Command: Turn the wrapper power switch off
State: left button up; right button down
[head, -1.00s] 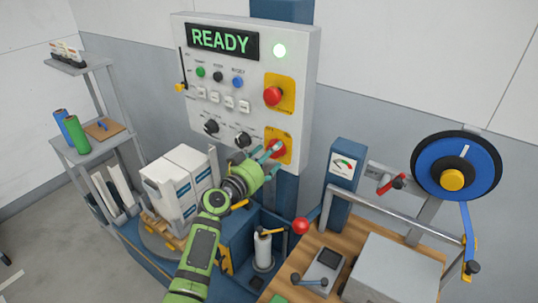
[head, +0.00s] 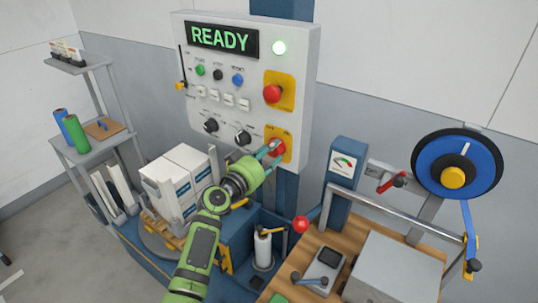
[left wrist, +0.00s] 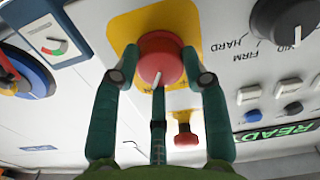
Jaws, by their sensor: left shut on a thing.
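The wrapper power switch is a red rotary knob (head: 277,148) on a yellow plate at the lower right of the white control panel (head: 300,55). In the left wrist view the red knob (left wrist: 160,57) has a white pointer line on its face. My left gripper (head: 271,150) is shut on this knob, with fingers on both sides of it; it also shows in the left wrist view (left wrist: 159,78). My right gripper is not in view.
A red mushroom button (head: 272,93) on another yellow plate sits above the switch. Dark knobs (head: 211,125) and small buttons are to its left. A red ball-ended lever (head: 301,224) and a wooden bench (head: 300,252) stand below right. White boxes (head: 177,178) stand at the left.

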pick_arm(q)
jog(key=n, duration=0.3)
jog(key=shift+s+d+f+n+b, duration=0.1)
jog(key=shift+f+n+b, duration=0.2)
jog(key=shift+f+b, duration=0.05)
jog(key=n, duration=0.3)
jog(key=shift+n, duration=0.3)
jog(key=n, duration=0.3)
jog(key=shift+n, duration=0.3)
jog(key=shift+d+n+p, duration=0.1)
jog(key=shift+n+p, duration=0.65)
jog(key=shift+n, duration=1.55)
jog(key=o, duration=1.2)
jog(key=shift+c, duration=0.2)
jog(key=shift+r, duration=0.2)
